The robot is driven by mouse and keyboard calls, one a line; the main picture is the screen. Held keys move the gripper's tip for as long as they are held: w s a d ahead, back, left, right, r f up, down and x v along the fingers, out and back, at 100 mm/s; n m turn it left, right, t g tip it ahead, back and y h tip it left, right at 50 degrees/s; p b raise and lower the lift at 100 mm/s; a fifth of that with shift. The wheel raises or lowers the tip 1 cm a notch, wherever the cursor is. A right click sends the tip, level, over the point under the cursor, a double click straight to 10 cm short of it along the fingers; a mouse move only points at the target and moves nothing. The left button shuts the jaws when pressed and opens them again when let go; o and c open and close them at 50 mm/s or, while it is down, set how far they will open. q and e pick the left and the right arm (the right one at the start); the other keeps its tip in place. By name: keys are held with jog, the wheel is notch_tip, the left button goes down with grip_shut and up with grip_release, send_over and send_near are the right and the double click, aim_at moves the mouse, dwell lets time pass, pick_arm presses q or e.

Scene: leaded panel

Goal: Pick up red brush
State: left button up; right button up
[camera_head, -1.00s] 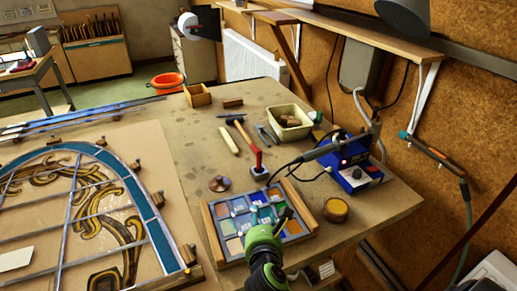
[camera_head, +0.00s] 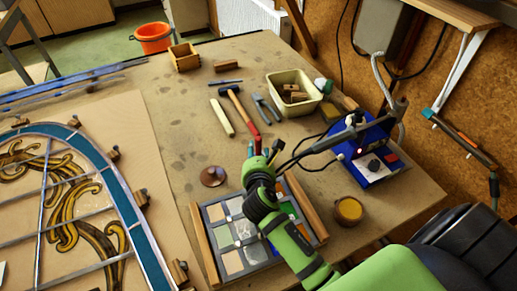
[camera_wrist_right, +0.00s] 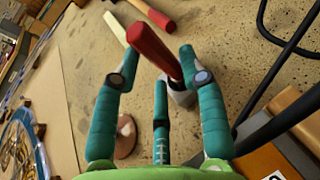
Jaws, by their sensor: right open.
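In the head view only a little of the red brush (camera_head: 257,144) shows, behind my right gripper (camera_head: 262,152). My right gripper also shows in the wrist view (camera_wrist_right: 158,78). Its teal fingers are open, two beside the brush and one below it in the picture. I cannot tell whether any finger touches it. My left gripper is not in view.
A paint or glass sample tray (camera_head: 209,212) lies below my right arm. A hammer (camera_head: 240,106) and a pale stick (camera_head: 221,118) lie behind the brush. A blue soldering station (camera_head: 371,160) with a cable stands at right, near an amber jar (camera_head: 349,210). A leaded panel (camera_head: 127,205) fills the left.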

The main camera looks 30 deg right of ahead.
jog(key=shift+x, duration=1.25)
jog(key=shift+w+f, duration=0.15)
jog(key=shift+w, duration=0.05)
grip_shut()
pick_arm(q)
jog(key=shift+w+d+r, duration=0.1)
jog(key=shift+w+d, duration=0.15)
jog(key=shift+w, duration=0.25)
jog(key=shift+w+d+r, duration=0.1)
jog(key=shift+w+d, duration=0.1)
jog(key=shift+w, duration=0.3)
pick_arm(e)
notch_tip(320, 180, up, 10)
jog(key=shift+f, duration=0.1)
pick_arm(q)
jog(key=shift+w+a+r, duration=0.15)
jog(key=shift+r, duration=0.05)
